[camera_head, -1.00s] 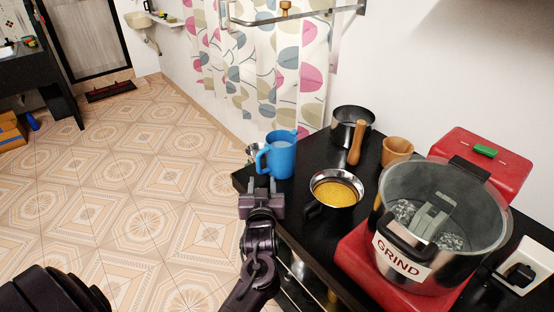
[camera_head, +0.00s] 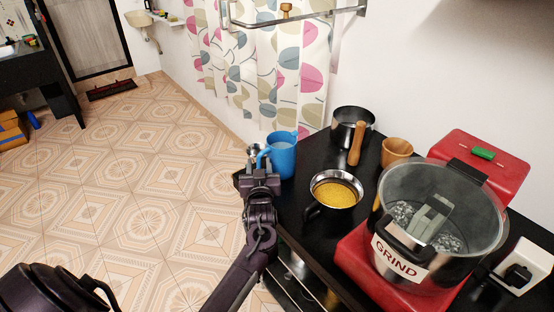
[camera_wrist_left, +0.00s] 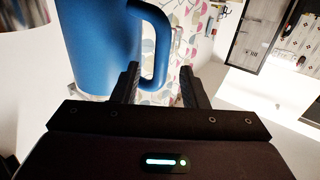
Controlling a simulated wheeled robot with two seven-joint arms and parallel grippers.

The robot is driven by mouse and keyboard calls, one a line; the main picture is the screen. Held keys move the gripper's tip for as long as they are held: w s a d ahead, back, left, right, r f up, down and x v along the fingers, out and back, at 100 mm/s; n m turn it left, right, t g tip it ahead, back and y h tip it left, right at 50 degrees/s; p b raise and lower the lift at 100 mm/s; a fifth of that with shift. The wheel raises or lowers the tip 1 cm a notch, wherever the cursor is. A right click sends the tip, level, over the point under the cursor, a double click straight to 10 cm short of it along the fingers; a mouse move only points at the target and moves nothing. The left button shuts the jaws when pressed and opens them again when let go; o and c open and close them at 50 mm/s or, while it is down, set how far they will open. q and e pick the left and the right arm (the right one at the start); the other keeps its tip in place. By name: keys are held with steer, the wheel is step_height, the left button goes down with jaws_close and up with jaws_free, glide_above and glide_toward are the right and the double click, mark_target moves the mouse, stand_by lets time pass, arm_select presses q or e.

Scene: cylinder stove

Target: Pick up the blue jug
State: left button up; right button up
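The blue jug (camera_head: 283,157) stands upright at the far left corner of the black counter (camera_head: 312,248). Its handle faces left, towards my gripper. My left gripper (camera_head: 261,168) is at the handle side of the jug. In the left wrist view the jug body (camera_wrist_left: 103,45) fills the upper left, and its handle (camera_wrist_left: 162,60) hangs between the two fingers (camera_wrist_left: 158,88). The fingers are apart, with visible gaps beside the handle, so the gripper is open and not closed on it. My right gripper is not in view.
A pan of yellow grains (camera_head: 336,190) stands right of the jug, with a black pot (camera_head: 349,131), a wooden pestle (camera_head: 356,143) and a wooden mortar (camera_head: 397,149) behind. A red grinder (camera_head: 440,225) fills the right.

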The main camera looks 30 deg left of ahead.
arm_select(q)
jaws_close()
stand_by(1.2)
steer(key=shift+r, duration=0.15)
